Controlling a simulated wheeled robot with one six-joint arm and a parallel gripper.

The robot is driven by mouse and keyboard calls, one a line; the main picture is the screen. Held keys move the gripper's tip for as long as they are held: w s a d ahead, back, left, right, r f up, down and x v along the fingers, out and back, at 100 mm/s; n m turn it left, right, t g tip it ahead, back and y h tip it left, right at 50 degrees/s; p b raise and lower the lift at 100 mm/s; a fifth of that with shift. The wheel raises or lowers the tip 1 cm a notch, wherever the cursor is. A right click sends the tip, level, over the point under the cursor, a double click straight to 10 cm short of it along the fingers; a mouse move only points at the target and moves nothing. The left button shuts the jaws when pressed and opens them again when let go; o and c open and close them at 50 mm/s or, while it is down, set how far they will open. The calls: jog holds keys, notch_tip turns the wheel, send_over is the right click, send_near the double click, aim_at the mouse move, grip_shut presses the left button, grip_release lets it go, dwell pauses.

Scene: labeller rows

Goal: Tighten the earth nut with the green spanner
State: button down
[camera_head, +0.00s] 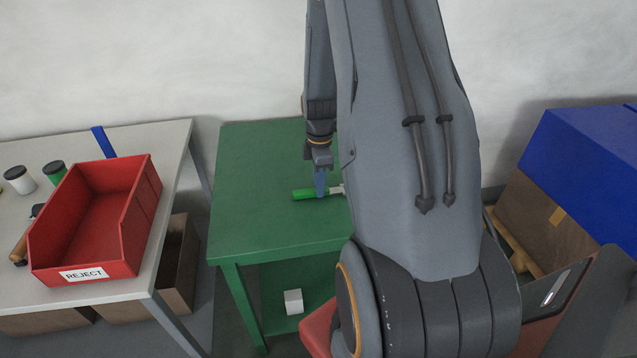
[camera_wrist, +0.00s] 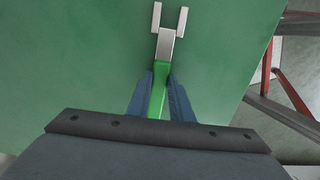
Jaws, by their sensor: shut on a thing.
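The green spanner (camera_head: 303,194) has a green handle and a pale metal open-ended jaw. In the wrist view the spanner (camera_wrist: 160,75) points away from me, its forked jaw at the top and its handle between my fingers. My gripper (camera_head: 320,190) is shut on the handle, with the fingers pointing down at the green table (camera_head: 260,165). I cannot tell whether the spanner touches the table top or is just above it. In the head view my arm hides part of the table to the right of the spanner. I see no earth nut in either view.
A grey table at left holds a red REJECT bin (camera_head: 85,235), a white-bodied pot (camera_head: 20,180) and a green pot (camera_head: 54,174). A white block (camera_head: 293,301) sits on the green table's lower shelf. A blue box (camera_head: 585,160) stands at right. The green table's left part is clear.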

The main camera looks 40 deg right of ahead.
jog(key=c, duration=1.5)
grip_release()
jog(key=shift+r+b, duration=0.85)
jog(key=shift+r, duration=3.05)
jog(key=s+a+r+m, duration=0.2)
jog(key=s+a+m, duration=0.2)
jog(key=a, duration=0.4)
jog(key=s+a+r+m, duration=0.2)
jog(key=s+a+m, duration=0.2)
jog(key=a, duration=0.3)
jog(key=s+a+r+m+t, duration=0.1)
jog(key=s+a+m, duration=0.2)
jog(key=a, duration=0.5)
jog(key=shift+s+a+r+m, duration=0.35)
jog(key=shift+s+r+m, duration=0.05)
jog(key=shift+m, duration=0.5)
